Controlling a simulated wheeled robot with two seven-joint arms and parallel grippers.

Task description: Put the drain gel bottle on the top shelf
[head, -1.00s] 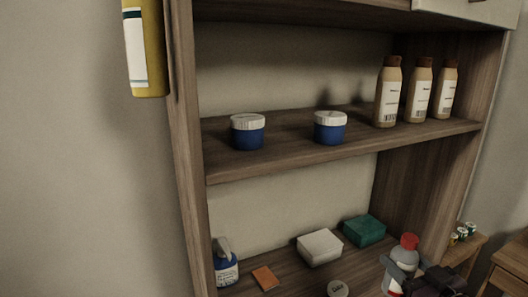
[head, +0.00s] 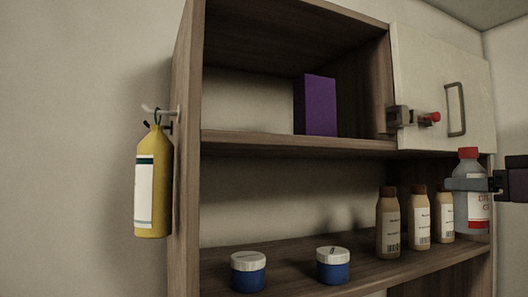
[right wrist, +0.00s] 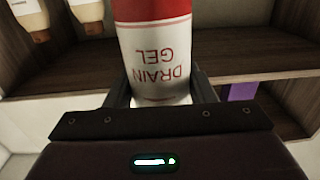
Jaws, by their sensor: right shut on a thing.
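The drain gel bottle (head: 468,222) is pale and clear with a red cap and a white and red label. It is upright at the right of the head view, in front of the shelf unit. My right gripper (head: 468,184) is shut around its upper body. The right wrist view shows its label "DRAIN GEL" upside down (right wrist: 155,70) between the fingers (right wrist: 160,88). The top shelf (head: 250,143) is open at left and middle, with a purple box (head: 316,104) standing on it. My left gripper is not in view.
A white door (head: 425,75) with a handle covers the top shelf's right part; a red-knobbed latch (head: 412,117) sits at its left edge. Below are blue jars (head: 248,275) (head: 333,268) and several tan bottles (head: 389,225). A yellow bottle (head: 152,190) hangs outside left. Top shelf's left is clear.

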